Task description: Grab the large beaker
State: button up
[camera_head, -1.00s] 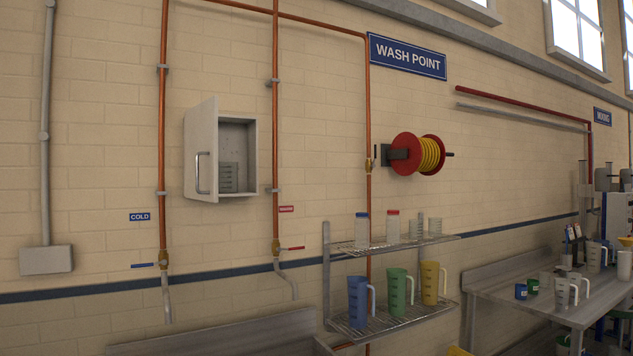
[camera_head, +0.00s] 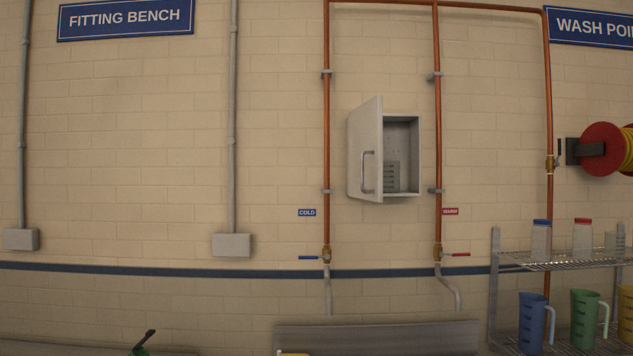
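A clear, grey-looking beaker with dark graduation marks (camera_head: 391,177) stands inside a small wall cabinet (camera_head: 415,140). The cabinet door (camera_head: 364,150) is swung open to the left and hides part of the inside. Another clear beaker (camera_head: 613,241) stands on the upper wire shelf at the right. I cannot tell from this view which of the two is larger. My gripper is not in view.
Copper pipes (camera_head: 326,110) run down both sides of the cabinet, with blue and red valve handles below. A wire rack (camera_head: 560,262) at right holds bottles, a blue jug (camera_head: 531,320) and a green jug (camera_head: 585,318). A metal sink back edge (camera_head: 380,335) lies below.

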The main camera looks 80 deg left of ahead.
aim_at(390, 169)
jog(key=z, duration=0.1)
jog(key=i, duration=1.95)
jog(key=u, duration=3)
